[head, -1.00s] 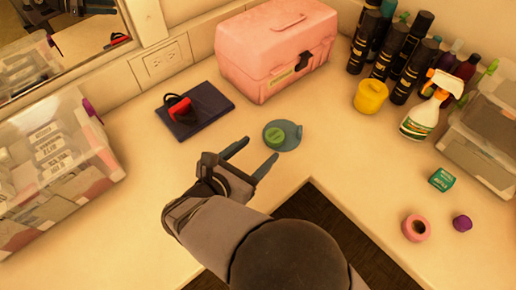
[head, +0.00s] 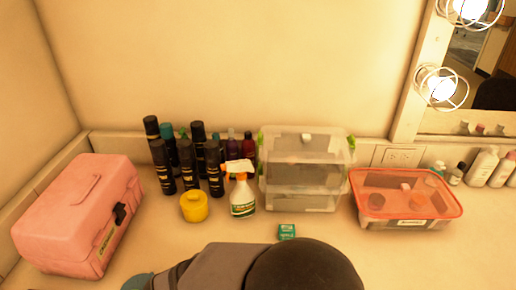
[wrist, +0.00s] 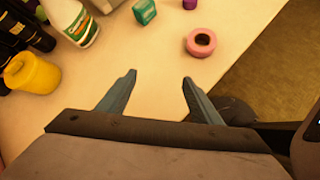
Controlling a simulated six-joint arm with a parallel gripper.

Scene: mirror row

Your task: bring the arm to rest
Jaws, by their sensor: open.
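My gripper (wrist: 159,78) shows in the wrist view with its two teal fingers apart and nothing between them. It is above the pale counter (wrist: 150,55). A pink tape roll (wrist: 190,48) and a small green box (wrist: 145,11) lie beyond the fingertips.
A pink case (head: 75,220) stands left. Dark bottles (head: 198,150), a yellow jar (head: 194,207), a spray bottle (head: 242,198), clear stacked boxes (head: 303,180) and an orange-lidded container (head: 405,205) line the back. Brown floor (wrist: 245,75) shows past the counter edge.

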